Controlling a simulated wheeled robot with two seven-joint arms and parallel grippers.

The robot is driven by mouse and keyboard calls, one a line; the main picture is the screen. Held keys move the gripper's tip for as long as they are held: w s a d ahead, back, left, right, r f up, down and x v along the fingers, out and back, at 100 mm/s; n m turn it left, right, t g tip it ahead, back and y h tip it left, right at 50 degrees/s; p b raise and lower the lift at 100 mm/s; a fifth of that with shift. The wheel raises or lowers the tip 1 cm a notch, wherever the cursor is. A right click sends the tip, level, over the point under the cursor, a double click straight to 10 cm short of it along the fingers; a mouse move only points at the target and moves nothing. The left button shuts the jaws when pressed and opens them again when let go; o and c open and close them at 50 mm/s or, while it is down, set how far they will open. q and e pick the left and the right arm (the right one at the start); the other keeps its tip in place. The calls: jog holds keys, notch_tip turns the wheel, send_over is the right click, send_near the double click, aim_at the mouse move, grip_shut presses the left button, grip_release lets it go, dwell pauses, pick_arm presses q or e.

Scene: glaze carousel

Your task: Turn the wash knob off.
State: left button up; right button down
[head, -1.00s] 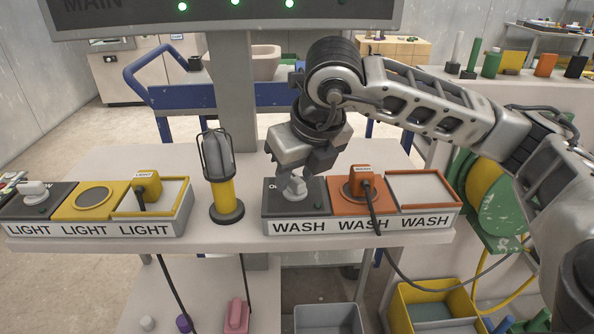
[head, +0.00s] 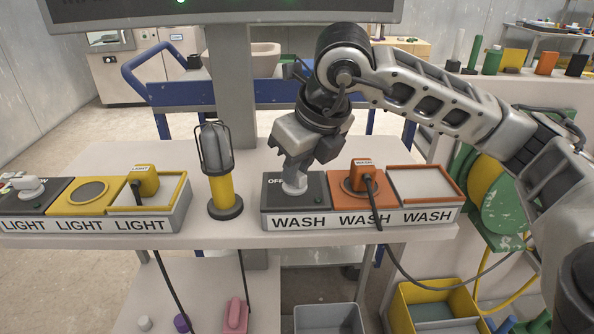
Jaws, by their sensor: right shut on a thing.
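The wash knob (head: 294,187) is a light grey knob on the dark left section of the WASH box (head: 340,221). The letters "OFF" show on the panel to its left, and a small green spot is at its lower right. My right gripper (head: 296,174) reaches down from above and is shut on the knob. Its fingers hide the knob's upper part, so its exact pointing is hard to tell. My left gripper is not in view.
An orange plug (head: 363,174) with a dark cable sits in the orange section, right of the knob. A caged lamp (head: 221,185) stands left of the WASH box. The LIGHT box (head: 85,226) is further left. Bare bench lies between the lamp and the WASH box.

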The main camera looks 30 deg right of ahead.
jog(key=shift+w+d+f+n+y+b, duration=0.1)
jog(key=shift+n+y+b, duration=0.4)
jog(key=shift+n, duration=0.4)
jog(key=shift+n+b, duration=0.35)
jog(key=shift+n, duration=0.55)
jog(key=n+y, duration=0.1)
jog(key=n, duration=0.1)
jog(key=n+g, duration=0.1)
jog(key=n, duration=0.1)
jog(key=shift+d+r+y, duration=0.1)
jog(key=shift+r+y, duration=0.1)
jog(key=shift+y, duration=0.2)
jog(key=shift+w+n+g, duration=0.1)
jog(key=shift+n+g, duration=0.3)
jog(key=shift+n, duration=0.4)
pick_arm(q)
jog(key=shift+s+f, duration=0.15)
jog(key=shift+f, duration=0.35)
pick_arm(e)
jog(key=shift+n, duration=0.3)
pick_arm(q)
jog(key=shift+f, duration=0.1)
pick_arm(e)
jog(key=shift+y, duration=0.3)
jog(key=c, duration=1.4)
grip_release()
